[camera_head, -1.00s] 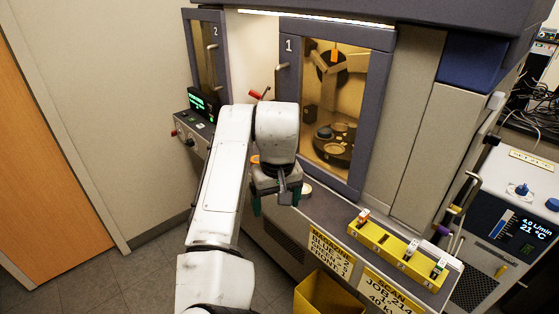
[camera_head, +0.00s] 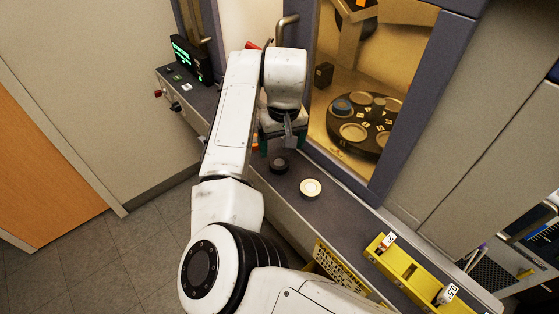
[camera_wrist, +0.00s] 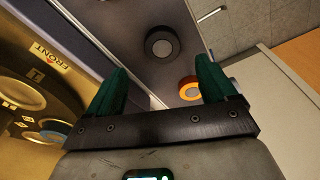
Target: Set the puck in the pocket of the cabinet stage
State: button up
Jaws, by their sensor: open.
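My gripper (camera_head: 277,148) hangs over the grey ledge in front of the cabinet. In the wrist view its green fingers (camera_wrist: 163,75) are apart, with nothing between them. A dark puck (camera_head: 278,165) with a grey top lies on the ledge beside the gripper; it also shows beyond the fingertips in the wrist view (camera_wrist: 160,43). A cream disc (camera_head: 311,188) lies to its right. An orange ring (camera_wrist: 188,88) with a pale centre shows near one fingertip. The cabinet stage (camera_head: 350,151) is a dark round plate with several round pockets; a blue-topped piece (camera_head: 342,106) sits in one.
The cabinet's purple-grey door frame (camera_head: 400,137) borders the stage opening; I cannot tell whether its glass is shut. A yellow rack (camera_head: 408,270) stands at the ledge's right end. A control display (camera_head: 187,57) stands at the left. The ledge between disc and rack is clear.

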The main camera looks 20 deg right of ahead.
aim_at(279, 162)
jog(key=shift+w+a+f+p, duration=0.1)
jog(key=shift+f+p, duration=0.15)
jog(key=shift+f, duration=1.3)
jog(key=shift+w+a+f+p, duration=0.1)
jog(key=shift+f+p, duration=0.15)
jog(key=shift+f, duration=1.3)
jog(key=c, duration=1.1)
jog(key=shift+r, duration=0.1)
jog(key=shift+c, duration=0.2)
jog(key=shift+r, duration=0.55)
jog(key=s+a+r+b, duration=0.1)
jog(key=s+a+r, duration=0.1)
jog(key=s+r, duration=0.9)
jog(key=shift+s+r+b, duration=0.3)
jog(key=shift+s+r, duration=0.1)
jog(key=shift+s, duration=1.05)
